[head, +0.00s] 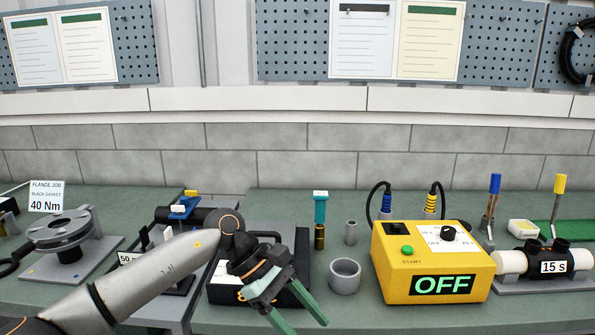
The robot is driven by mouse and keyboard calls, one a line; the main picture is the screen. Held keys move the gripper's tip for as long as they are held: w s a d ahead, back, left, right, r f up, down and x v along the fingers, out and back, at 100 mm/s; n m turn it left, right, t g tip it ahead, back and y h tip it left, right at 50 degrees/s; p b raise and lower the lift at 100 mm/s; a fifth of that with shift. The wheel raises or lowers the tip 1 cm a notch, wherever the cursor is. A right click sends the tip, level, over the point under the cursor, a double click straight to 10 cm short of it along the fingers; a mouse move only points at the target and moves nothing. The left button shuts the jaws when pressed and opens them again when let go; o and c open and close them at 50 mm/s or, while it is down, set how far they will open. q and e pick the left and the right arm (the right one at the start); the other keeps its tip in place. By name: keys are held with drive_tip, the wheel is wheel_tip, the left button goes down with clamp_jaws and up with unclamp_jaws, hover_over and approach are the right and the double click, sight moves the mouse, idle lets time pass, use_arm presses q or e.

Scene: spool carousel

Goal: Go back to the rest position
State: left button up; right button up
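My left arm comes in from the lower left, and its gripper (303,318) with green fingers hangs over the front of the bench. The two fingers are apart and I see nothing between them. The gripper is in front of a black case (288,239) and hides part of it. My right gripper is not in view.
A yellow control box (433,262) reading OFF stands right of my gripper, with a grey ring (345,276) between them. A flange (60,229) is at the left. A white pipe (510,262) with a black fitting, labelled 15 s, lies at the right.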

use_arm(q)
drive_tip(key=s+d+r+n+t+h, duration=0.2)
drive_tip(key=s+d+n+h, duration=0.3)
drive_tip(key=d+n+h, duration=0.6)
drive_tip(key=w+a+f+n+t+y+p, duration=0.15)
drive_tip(key=a+f+n+t+y, duration=0.45)
drive_tip(key=n, duration=1)
drive_tip(key=w+a+f+n+t+y, duration=0.25)
drive_tip(key=a+f+n+t, duration=0.35)
drive_tip(key=a+n+t, duration=0.75)
drive_tip(key=s+a+f+n+g+y, duration=0.4)
drive_tip(key=s+a+f+n, duration=0.1)
drive_tip(key=s+f+n, duration=0.4)
drive_tip(key=s+a+f+n+g+y, duration=0.4)
drive_tip(key=s+a+f+n+g, duration=0.1)
drive_tip(key=s+f+n, duration=0.4)
wheel_tip(320, 180, down, 2)
drive_tip(key=shift+s+f+p, duration=0.2)
drive_tip(key=shift+f+p, duration=0.05)
drive_tip(key=shift+p, duration=0.15)
